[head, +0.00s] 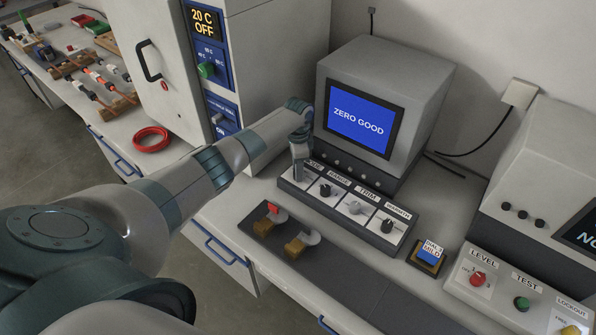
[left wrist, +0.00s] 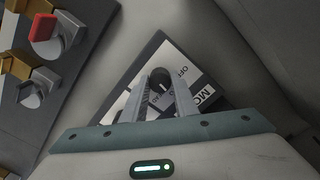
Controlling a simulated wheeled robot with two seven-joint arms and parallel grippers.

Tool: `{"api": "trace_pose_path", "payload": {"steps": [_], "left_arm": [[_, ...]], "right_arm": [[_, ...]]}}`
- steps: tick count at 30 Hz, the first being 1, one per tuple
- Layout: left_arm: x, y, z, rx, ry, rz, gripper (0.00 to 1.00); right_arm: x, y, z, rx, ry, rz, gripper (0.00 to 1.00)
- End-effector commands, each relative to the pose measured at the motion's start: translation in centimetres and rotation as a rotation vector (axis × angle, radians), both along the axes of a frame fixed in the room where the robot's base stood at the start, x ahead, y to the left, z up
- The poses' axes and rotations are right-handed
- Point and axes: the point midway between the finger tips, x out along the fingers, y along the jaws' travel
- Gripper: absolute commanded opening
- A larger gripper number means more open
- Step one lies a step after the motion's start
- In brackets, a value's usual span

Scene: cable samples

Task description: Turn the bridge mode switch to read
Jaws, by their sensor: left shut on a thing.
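The bridge is a grey box with a blue screen (head: 358,118) reading ZERO GOOD. Its control strip (head: 346,213) in front carries several knobs on white plates. The mode switch is the leftmost one, mostly hidden by my left gripper (head: 299,172) in the head view. In the left wrist view the mode switch (left wrist: 160,80) is a dark round knob with a light pointer line, beside the printed words OFF and MO. My left gripper (left wrist: 160,100) is shut on this knob, one finger on each side. My right gripper is not in view.
A dark mat with clamps (head: 301,243) lies in front.

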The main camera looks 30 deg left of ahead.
Motion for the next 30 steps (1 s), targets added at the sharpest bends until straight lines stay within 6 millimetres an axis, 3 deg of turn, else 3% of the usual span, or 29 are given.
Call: {"api": "trace_pose_path", "payload": {"steps": [21,30], "left_arm": [[0.1,0.0,0.0,0.0,-0.003,-0.67,0.04],[0.1,0.1,0.1,0.001,-0.003,-0.854,0.04]], "right_arm": [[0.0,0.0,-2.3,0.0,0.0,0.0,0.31],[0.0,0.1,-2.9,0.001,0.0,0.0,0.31]]}}
